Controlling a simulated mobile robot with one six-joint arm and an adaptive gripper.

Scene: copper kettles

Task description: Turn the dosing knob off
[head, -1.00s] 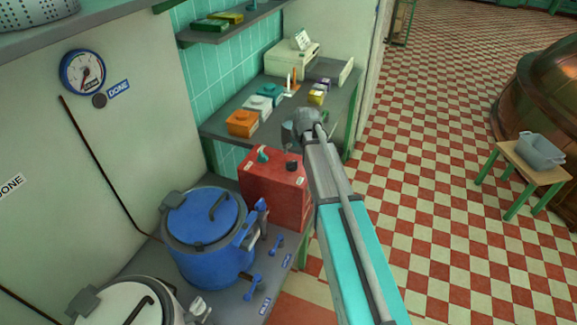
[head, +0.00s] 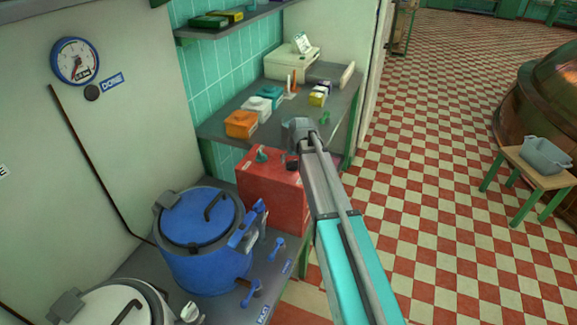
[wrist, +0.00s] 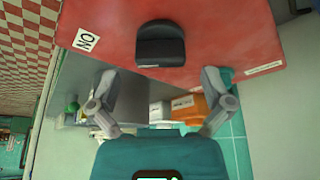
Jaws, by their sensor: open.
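A red box (head: 272,195) stands on the grey counter. In the wrist view, a black knob (wrist: 160,45) sticks out from its red face (wrist: 225,30). A white label (wrist: 86,40) reading ON, turned in the picture, is left of the knob. Another white label (wrist: 265,68) is to the right, too small to read. My gripper (wrist: 157,78) is open and empty, its fingers spread wide, pointing towards the red face; the knob shows between and above the fingertips, apart from them. In the head view my wrist (head: 300,130) is over the box and partly hides its top; the black knob (head: 292,162) shows beside it.
A small teal handle (head: 262,155) is on the red box. A blue pot (head: 205,265) stands left of the box, with blue valve handles (head: 275,248) near it. A grey shelf (head: 225,125) behind carries orange, white and teal boxes.

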